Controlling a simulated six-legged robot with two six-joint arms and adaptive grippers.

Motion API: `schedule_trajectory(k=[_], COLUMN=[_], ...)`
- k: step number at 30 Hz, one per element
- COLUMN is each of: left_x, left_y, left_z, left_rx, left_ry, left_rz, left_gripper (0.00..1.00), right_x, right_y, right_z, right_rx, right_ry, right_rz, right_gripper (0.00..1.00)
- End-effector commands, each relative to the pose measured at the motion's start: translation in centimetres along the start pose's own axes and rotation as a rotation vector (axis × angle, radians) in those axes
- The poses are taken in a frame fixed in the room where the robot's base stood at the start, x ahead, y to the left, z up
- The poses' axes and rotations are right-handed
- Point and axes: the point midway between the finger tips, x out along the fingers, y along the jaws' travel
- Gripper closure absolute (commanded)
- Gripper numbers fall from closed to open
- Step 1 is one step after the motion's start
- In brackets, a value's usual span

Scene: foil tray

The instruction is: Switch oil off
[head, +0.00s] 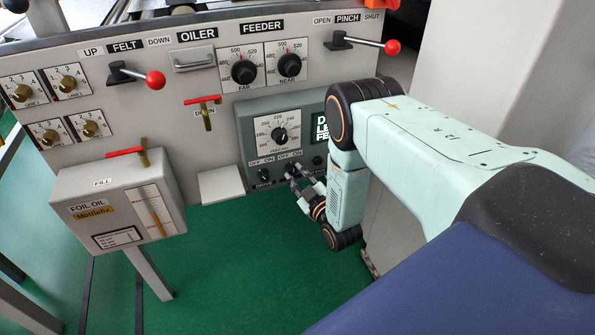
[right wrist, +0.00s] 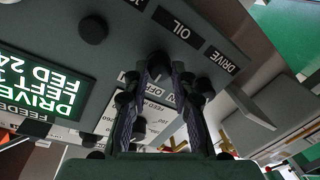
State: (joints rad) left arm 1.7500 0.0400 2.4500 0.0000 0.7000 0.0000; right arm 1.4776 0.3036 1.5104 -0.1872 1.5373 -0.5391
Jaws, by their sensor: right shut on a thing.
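The oil switch is one of the small switches along the bottom of the grey-green control panel (head: 246,130). My right gripper (head: 293,174) reaches it from the lower right. In the right wrist view, which is upside down, the OIL label (right wrist: 180,30) is just beyond the fingertips of my right gripper (right wrist: 161,68). The fingers are shut on the oil switch and hide most of it, so its position cannot be told. The drive switch (head: 264,175) is to its left in the head view. My left gripper is not in view.
A black round knob (right wrist: 93,28) and the lit display (right wrist: 42,85) are beside the oil switch. The large dial (head: 279,135) is above it. A pale box (head: 222,184) juts out at left, near the foil oil tank (head: 120,200). Green floor lies below.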

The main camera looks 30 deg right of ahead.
Motion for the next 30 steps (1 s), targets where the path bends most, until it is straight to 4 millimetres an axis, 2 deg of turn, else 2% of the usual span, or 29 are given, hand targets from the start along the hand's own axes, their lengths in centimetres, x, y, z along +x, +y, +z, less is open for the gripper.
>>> schedule_trajectory(k=[3, 15, 30], left_x=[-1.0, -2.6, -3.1], left_y=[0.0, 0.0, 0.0], left_z=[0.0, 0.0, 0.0], left_rx=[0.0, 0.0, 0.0], left_ry=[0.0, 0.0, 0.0], left_rz=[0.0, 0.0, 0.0], left_gripper=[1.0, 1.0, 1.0], right_x=[-0.1, 0.0, 0.0], right_y=[0.1, 0.1, 0.1], right_z=[-0.2, -0.2, -0.2], right_rx=[-0.106, -0.406, -0.543], right_ry=[-0.017, -0.057, -0.076], right_rz=[-0.001, -0.002, -0.001], right_gripper=[1.0, 1.0, 1.0])
